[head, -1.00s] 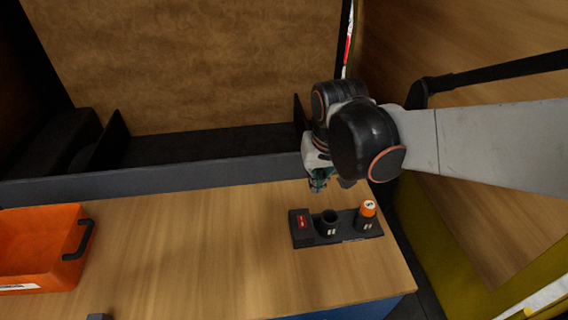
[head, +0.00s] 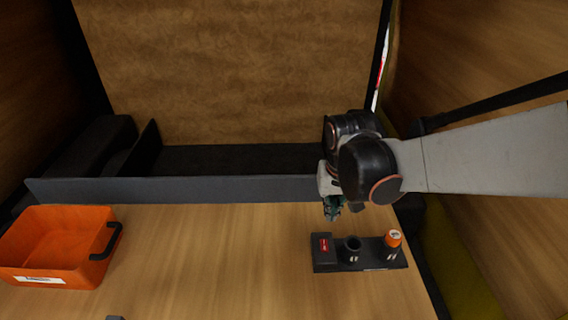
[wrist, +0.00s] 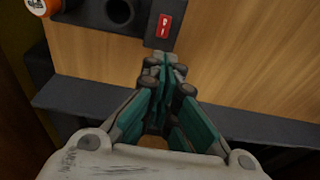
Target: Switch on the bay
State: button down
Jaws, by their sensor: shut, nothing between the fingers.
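The bay is a dark base (head: 372,264) on the wooden bench, with a red rocker switch (head: 324,244) at its left end. The switch also shows in the wrist view (wrist: 164,26), upper middle. Right of it in the head view is a dark round socket (head: 351,249) that looks empty, then a socket holding an orange-topped item (head: 393,238). My gripper (head: 333,214) is shut and empty, just behind the switch end of the base. In the wrist view its fingertips (wrist: 165,66) are together, just below the switch in the picture; whether they touch the base cannot be told.
An orange bin (head: 62,258) with a black handle stands at the left of the bench (head: 220,265). A grey ledge (head: 180,190) runs along the bench's back edge. The bench between the bin and the base is clear.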

aim_at(324, 240)
jog(key=f+b, duration=0.1)
jog(key=f, duration=0.3)
jog(key=w+f, duration=0.1)
jog(key=f, duration=0.3)
jog(key=w+f+b, duration=0.1)
jog(key=f, duration=0.3)
jog(key=shift+f+b, duration=0.2)
jog(key=shift+b, duration=0.15)
jog(key=shift+w+f+g+b, duration=0.25)
jog(key=shift+f+g+b, duration=0.3)
jog(key=shift+g+b, duration=0.1)
jog(key=shift+s+r, duration=0.1)
jog(key=shift+s, duration=0.2)
jog(key=shift+s+r, duration=0.3)
jog(key=shift+s, duration=0.2)
jog(key=shift+p, duration=0.3)
